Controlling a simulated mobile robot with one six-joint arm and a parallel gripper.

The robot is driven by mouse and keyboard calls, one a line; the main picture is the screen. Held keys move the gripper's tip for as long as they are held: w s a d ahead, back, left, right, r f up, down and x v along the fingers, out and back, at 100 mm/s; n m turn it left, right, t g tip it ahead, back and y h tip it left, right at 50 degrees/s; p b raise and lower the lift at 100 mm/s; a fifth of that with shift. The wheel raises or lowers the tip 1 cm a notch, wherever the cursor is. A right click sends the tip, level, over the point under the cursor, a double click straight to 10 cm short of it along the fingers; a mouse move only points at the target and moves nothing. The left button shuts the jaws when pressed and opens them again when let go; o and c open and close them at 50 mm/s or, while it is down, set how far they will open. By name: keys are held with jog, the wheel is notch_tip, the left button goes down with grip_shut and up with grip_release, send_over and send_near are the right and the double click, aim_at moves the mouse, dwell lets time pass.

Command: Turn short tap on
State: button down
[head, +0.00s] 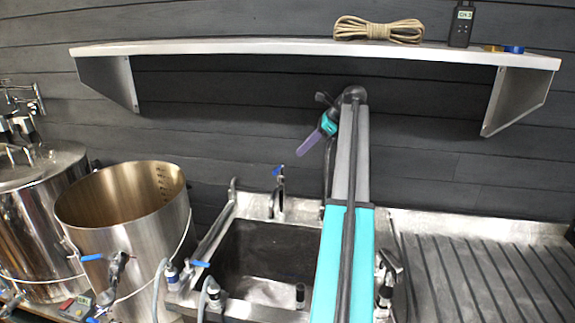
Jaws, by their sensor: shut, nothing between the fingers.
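A short metal tap (278,203) stands at the back rim of the sink (240,210), with a small blue lever (278,170) on top. I take it to be the short tap; whether it is on cannot be told, and I see no water running. My gripper (305,147) is shut and empty, raised in front of the dark wall, above and to the right of this tap and apart from it. Its pale purple fingers point down and left. My arm hides the right part of the sink and whatever stands behind it.
A steel shelf (300,47) with rope (378,30) and a handheld meter (461,25) overhangs the sink. A large open pot (125,235) and a lidded vessel (40,210) stand left. Blue-levered valves (173,278) sit at the sink's left front. A ribbed drainboard (490,270) lies right.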

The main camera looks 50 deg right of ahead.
aim_at(278, 169)
jog(key=shift+w+f, duration=0.1)
jog(key=p+x, duration=0.3)
jog(key=x, duration=0.6)
jog(key=shift+w+a+f, duration=0.15)
jog(key=shift+f, duration=0.2)
dwell(0.3)
